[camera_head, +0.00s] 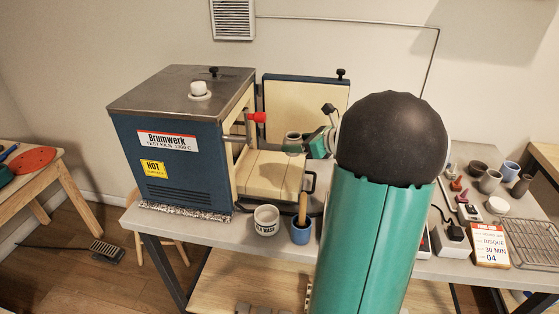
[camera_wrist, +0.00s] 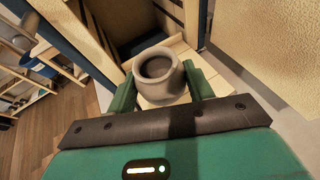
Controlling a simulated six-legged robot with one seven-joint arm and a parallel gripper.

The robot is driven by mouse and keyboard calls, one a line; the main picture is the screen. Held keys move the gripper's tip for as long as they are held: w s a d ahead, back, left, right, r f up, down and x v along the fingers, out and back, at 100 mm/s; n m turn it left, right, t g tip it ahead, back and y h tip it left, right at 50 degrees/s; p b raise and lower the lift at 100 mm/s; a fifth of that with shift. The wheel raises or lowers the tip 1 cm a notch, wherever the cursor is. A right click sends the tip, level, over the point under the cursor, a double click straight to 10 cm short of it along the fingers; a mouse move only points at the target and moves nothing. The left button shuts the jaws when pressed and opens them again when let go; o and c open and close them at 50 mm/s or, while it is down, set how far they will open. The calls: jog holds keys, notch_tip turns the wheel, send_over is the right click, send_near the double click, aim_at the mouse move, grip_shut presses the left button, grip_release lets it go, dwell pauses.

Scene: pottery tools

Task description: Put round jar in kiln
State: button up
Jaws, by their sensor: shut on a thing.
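The round jar (camera_wrist: 160,78) is a small grey-beige pot with a wide dark mouth. It sits upright between the two green fingers of my gripper (camera_wrist: 163,92), which is shut on it. In the head view the jar (camera_head: 293,138) shows by my gripper (camera_head: 300,147), above the cream shelf beside the kiln opening. The kiln (camera_head: 180,170) is a blue box with a metal lid and Brumwerk and HOT labels. Its door (camera_head: 307,100) stands open, and the wrist view shows the dark kiln opening (camera_wrist: 145,40) just beyond the jar. I cannot tell whether the jar touches the shelf.
A white wax pot (camera_head: 266,220) and a blue cup with a wooden handle (camera_head: 300,232) stand in front of the cream slab (camera_head: 270,172). Several small pots (camera_head: 490,181), a task card (camera_head: 489,246) and a wire rack (camera_head: 532,246) are at the right.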

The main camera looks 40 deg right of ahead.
send_over(281, 171)
jog(key=f, duration=0.6)
jog(key=shift+s, duration=0.2)
jog(key=shift+w+f, duration=0.15)
jog(key=shift+f, duration=0.8)
jog(key=shift+w+f, duration=0.15)
jog(key=shift+f, duration=0.8)
jog(key=shift+f, duration=0.2)
jog(key=o, duration=1)
jog(key=shift+r, duration=0.1)
